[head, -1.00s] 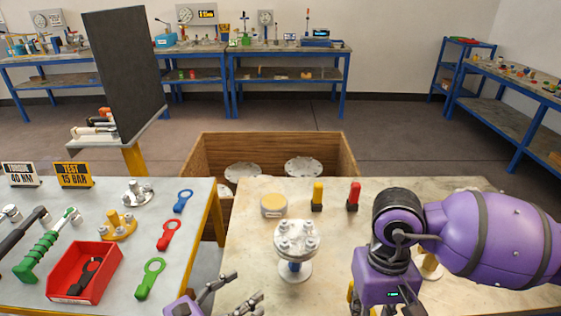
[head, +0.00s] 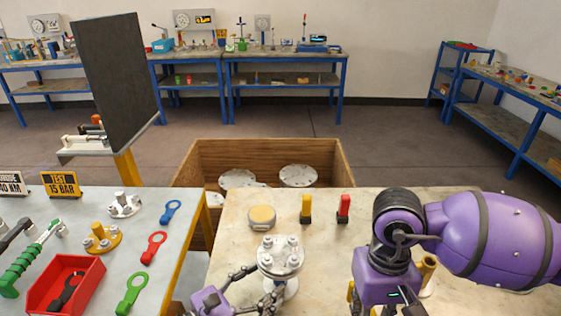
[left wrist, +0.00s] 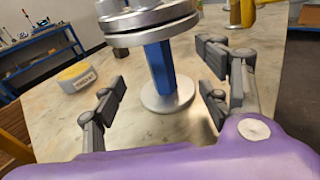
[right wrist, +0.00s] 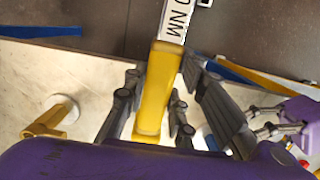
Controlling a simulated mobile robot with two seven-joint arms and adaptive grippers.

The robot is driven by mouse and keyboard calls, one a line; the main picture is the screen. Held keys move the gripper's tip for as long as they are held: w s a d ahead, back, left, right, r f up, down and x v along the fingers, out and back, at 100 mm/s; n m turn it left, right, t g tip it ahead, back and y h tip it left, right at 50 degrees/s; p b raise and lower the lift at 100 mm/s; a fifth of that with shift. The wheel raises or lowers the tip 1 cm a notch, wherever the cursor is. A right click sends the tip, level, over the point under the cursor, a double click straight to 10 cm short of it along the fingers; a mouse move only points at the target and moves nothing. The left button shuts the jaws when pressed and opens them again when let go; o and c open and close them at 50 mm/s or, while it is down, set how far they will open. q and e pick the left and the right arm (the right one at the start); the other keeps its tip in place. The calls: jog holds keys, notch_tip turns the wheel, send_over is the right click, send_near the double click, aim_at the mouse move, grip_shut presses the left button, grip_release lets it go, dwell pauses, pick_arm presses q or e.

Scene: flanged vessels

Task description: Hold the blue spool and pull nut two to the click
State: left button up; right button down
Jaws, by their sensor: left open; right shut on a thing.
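The flanged spool stands on the right-hand table, with its pale top flange (head: 281,255) carrying several bolts and nuts; I cannot tell which is nut two. Its blue column (left wrist: 160,68) rises from a round metal foot in the left wrist view. My left gripper (head: 262,286) is open beside the spool; its fingers (left wrist: 163,98) lie on either side of the column, with gaps showing. My right gripper (right wrist: 154,98) is shut on a yellow handle (right wrist: 160,85) with a white label reading "NM". In the head view my right wrist hides that gripper's fingers.
A yellow-topped tin (head: 262,217), a yellow post (head: 306,208) and a red post (head: 344,208) stand behind the spool. A wooden crate (head: 265,150) with flanges lies beyond the table. The left table holds spanners and a red tray (head: 88,285).

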pick_arm(q)
jog(key=shift+x, duration=2.35)
jog(key=shift+c, duration=0.4)
jog(key=c, duration=1.5)
